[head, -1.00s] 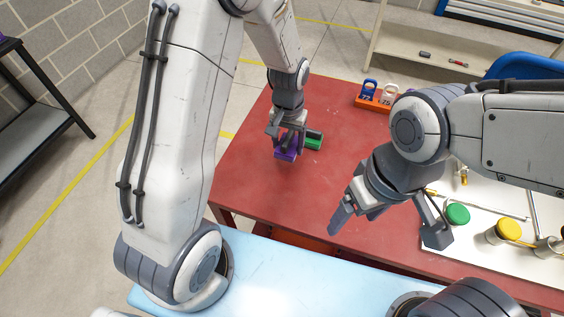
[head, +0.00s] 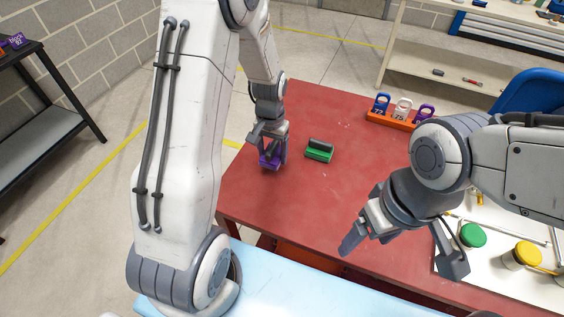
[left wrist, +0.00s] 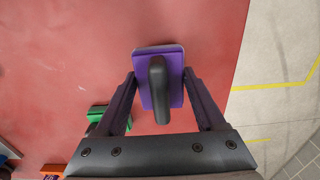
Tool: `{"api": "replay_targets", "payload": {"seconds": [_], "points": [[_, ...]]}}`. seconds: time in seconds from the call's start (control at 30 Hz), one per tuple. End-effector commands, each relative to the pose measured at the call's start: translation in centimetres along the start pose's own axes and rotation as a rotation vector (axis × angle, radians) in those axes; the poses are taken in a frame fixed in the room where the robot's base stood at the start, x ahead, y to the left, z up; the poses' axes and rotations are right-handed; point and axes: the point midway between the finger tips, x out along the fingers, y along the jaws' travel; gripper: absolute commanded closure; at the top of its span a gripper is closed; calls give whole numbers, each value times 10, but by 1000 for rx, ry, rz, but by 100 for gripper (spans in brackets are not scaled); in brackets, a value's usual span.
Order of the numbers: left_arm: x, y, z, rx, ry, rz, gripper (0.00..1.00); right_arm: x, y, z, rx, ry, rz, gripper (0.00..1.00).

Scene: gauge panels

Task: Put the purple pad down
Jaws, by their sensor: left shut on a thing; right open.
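The purple pad (head: 270,161) is at my left gripper (head: 271,156), over the left part of the red table (head: 290,205). In the left wrist view, the purple pad (left wrist: 144,53) has a black upright handle (left wrist: 158,88) between the two fingers of my left gripper (left wrist: 162,88), which is shut on it. I cannot tell whether the pad's underside touches the table. My right gripper (head: 404,250) is open and empty, above the table's front right part.
A green pad with a black handle (head: 319,151) lies right of the purple pad. A white board with green (head: 472,236) and yellow (head: 528,254) round pieces lies at right.

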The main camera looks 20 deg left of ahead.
Motion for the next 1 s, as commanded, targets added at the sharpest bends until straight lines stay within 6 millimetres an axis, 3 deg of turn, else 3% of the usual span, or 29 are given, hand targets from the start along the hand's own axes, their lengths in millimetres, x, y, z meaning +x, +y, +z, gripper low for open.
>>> {"api": "replay_targets", "payload": {"seconds": [0.27,0.67,0.7,0.73,0.77,1.0], "points": [[36,2,1,3,-4,1,81,-7,0,0,0,0,0,18],[43,2,0,4,-1,0,81,-3,0,0,0,0,0,18],[42,2,0,4,-1,0,17,-4,0,0,0,0,0,18],[41,2,0,4,-1,0,6,-4,0,0,0,0,0,18],[41,3,0,4,-1,0,0,-4,0,0,0,0,0,18],[42,3,0,4,-2,0,0,-4,0,0,0,0,0,18]]}}
